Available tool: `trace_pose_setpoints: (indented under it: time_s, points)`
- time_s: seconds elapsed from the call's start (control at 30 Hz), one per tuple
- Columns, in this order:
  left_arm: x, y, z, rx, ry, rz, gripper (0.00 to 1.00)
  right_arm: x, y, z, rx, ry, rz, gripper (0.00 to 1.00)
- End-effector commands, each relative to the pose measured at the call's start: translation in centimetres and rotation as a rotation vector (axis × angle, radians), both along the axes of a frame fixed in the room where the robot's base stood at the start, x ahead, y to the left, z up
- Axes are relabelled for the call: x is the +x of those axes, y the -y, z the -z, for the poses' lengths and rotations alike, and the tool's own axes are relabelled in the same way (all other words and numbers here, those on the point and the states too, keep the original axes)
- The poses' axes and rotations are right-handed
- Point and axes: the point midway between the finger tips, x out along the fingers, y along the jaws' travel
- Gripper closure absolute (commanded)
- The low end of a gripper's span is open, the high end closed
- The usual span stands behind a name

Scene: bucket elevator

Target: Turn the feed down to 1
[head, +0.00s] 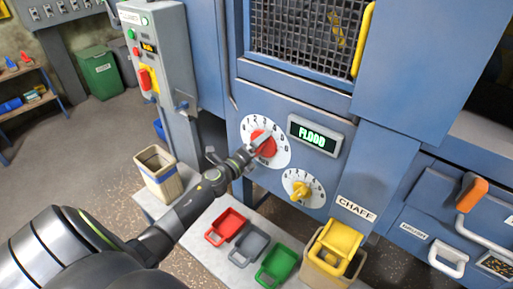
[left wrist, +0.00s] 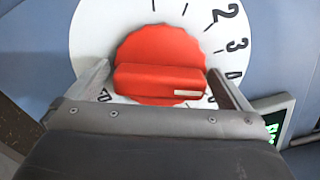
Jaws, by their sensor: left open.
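The red feed knob (head: 264,143) sits on a white numbered dial (head: 281,159) on the blue machine front. In the left wrist view the red knob (left wrist: 160,68) has a raised grip bar with a pale mark at its right end. The numbers 2 and 3 show on the dial's right side. My left gripper (head: 249,154) is at the knob. Its two fingers (left wrist: 160,82) stand open on either side of the bar. I cannot tell whether they touch it. A display (head: 315,135) beside the dial reads FLOOD in green. My right gripper is not in view.
A smaller dial with a yellow knob (head: 300,190) lies just below right. A grey control post (head: 160,60) stands left.

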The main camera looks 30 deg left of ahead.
Motion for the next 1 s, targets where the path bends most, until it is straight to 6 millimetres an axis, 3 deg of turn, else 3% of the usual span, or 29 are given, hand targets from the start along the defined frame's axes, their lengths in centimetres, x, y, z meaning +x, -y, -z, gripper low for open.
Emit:
trace_pose_setpoints:
  time_s: [0.13,0.33,0.67,1.0]
  points:
    - [-0.02,0.01,0.00,0.000,0.000,0.000,0.01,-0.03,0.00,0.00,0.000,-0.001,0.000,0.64]
    - [-0.04,-0.01,0.01,0.000,0.000,0.000,0.28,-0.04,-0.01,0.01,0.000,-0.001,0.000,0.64]
    - [-0.06,-0.02,0.01,-0.048,-0.005,0.000,0.28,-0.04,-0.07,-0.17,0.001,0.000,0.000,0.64]
    - [-0.06,-0.06,0.04,-0.281,-0.024,-0.002,0.28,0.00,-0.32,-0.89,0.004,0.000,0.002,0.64]
